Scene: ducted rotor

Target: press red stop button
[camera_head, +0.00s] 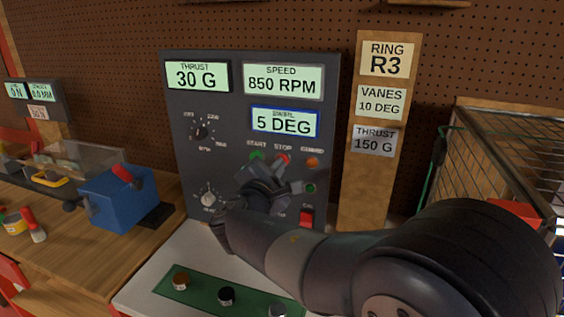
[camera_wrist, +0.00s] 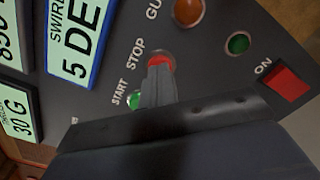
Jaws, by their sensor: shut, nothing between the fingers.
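The red stop button (camera_head: 283,159) sits on the dark control panel (camera_head: 180,120), under the label STOP and to the right of the green start button (camera_head: 256,156). My gripper (camera_head: 280,170) is shut and empty, with its tips at the stop button. In the wrist view the shut fingertips (camera_wrist: 158,68) overlap the lower part of the red stop button (camera_wrist: 162,60). Whether they touch it or are just in front of it, I cannot tell. The green start button (camera_wrist: 134,100) is partly hidden beside the fingers.
An orange guard light (camera_wrist: 188,11), a green light (camera_wrist: 237,43) and a red ON switch (camera_wrist: 287,83) are nearby. The panel displays show thrust 30 G (camera_head: 197,77), speed 850 RPM (camera_head: 283,81) and swirl 5 DEG (camera_head: 285,122). A wire cage (camera_head: 500,150) stands right.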

